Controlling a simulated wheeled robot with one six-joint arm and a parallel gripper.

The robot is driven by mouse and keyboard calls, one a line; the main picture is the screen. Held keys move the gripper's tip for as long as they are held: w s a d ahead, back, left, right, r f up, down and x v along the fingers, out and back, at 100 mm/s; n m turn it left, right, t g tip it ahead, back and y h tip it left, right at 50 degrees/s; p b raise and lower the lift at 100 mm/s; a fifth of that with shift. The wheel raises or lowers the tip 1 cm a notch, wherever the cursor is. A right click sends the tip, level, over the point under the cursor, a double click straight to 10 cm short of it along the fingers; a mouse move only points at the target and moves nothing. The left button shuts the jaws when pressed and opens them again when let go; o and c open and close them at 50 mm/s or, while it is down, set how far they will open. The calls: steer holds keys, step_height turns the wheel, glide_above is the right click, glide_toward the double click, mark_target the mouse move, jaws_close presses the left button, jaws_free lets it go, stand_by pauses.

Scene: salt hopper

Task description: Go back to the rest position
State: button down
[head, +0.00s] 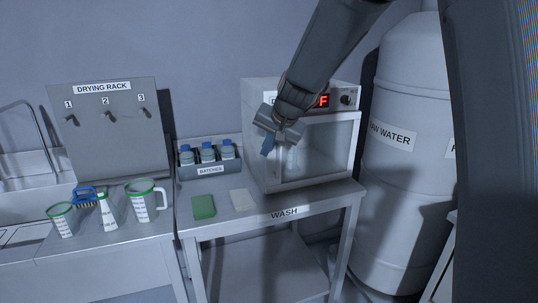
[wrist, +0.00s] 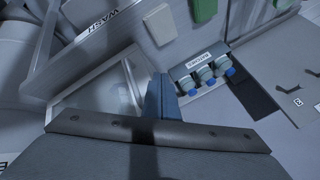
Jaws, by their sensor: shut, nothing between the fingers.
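My gripper (head: 268,147) hangs in front of the upper left of the white glass-fronted cabinet (head: 255,160) on the wash table, fingers pointing down. Its blue fingers are together and hold nothing; they also show in the wrist view (wrist: 160,98). I cannot tell how close the fingers are to the cabinet front. My arm hides part of the cabinet's top and its sign. A red display (head: 323,101) shows an F, with the start of the word hidden. A pale shape (head: 291,158) shows at the glass, too unclear to name.
The wash table (head: 285,212) bears a green pad (head: 203,207), a white pad (head: 243,199) and a batches rack (head: 209,170) with blue-capped bottles. Left are measuring jugs (head: 144,198) and a drying rack (head: 105,120) with empty hooks. A raw water tank (head: 408,175) stands right.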

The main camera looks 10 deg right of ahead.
steer(key=a+v, duration=0.1)
steer(key=v, duration=0.5)
steer(key=s+d+f+n+g+h, duration=0.1)
steer(key=s+d+f+g, duration=0.1)
steer(key=s+f, duration=0.4)
steer(key=s+d+f+n+g, duration=0.1)
steer(key=s+d+f, duration=0.4)
steer(key=s, duration=0.7)
steer(key=s+d+f+n+g+h+b, duration=0.1)
steer(key=s+d+f+n+g, duration=0.1)
steer(key=s+f, duration=0.6)
steer(key=shift+s+d+f+n+g+h, duration=0.3)
steer(key=shift+s+d+n, duration=0.1)
steer(key=shift+s+d, duration=0.5)
steer(key=c, duration=2.5)
jaws_free()
steer(key=shift+r, duration=0.1)
